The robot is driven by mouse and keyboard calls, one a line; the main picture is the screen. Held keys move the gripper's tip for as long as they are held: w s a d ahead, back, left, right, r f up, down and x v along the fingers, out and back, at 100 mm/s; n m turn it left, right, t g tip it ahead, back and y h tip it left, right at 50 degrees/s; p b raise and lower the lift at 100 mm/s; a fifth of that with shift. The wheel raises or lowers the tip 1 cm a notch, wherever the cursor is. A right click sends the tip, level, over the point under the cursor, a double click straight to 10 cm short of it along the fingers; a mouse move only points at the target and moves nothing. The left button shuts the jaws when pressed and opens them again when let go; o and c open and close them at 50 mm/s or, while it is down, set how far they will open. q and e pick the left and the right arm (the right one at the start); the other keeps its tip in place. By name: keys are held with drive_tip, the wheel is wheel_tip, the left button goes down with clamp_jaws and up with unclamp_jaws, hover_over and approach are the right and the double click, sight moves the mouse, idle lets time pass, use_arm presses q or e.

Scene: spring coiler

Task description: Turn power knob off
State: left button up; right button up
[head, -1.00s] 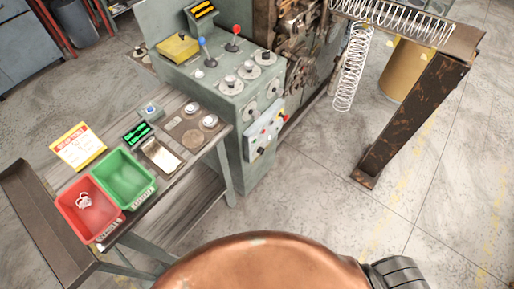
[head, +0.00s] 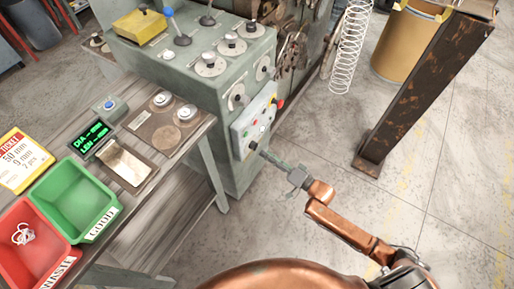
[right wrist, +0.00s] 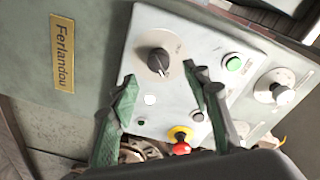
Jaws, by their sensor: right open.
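The power knob is a round black knob (right wrist: 158,60) on the pale control panel (right wrist: 190,45), with its light pointer line aimed down and slightly right in the right wrist view. In the head view the knob (head: 253,145) shows at the lower part of the panel (head: 246,126) on the green machine. My right gripper (head: 265,155) is just in front of the knob, fingers pointing at it. In the right wrist view the open green fingers (right wrist: 160,85) lie either side of and below the knob, with nothing between them. Contact cannot be told. My left gripper is not in view.
Near the knob are a green button (right wrist: 234,64), a red emergency button (right wrist: 181,148) and a grey dial (right wrist: 276,86). Left stands a bench with a green bin (head: 72,197) and a red bin (head: 30,245). A rusty post (head: 420,90) stands right; floor between is clear.

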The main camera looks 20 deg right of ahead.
sight(254, 146)
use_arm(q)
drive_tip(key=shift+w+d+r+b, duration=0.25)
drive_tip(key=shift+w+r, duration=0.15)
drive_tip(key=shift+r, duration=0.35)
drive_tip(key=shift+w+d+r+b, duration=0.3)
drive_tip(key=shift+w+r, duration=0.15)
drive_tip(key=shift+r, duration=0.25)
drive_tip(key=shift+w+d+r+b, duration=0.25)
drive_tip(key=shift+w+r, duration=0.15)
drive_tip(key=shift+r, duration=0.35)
use_arm(e)
drive_tip(key=shift+x, duration=2.9)
drive_tip(key=shift+c, duration=0.4)
drive_tip(key=c, duration=1.1)
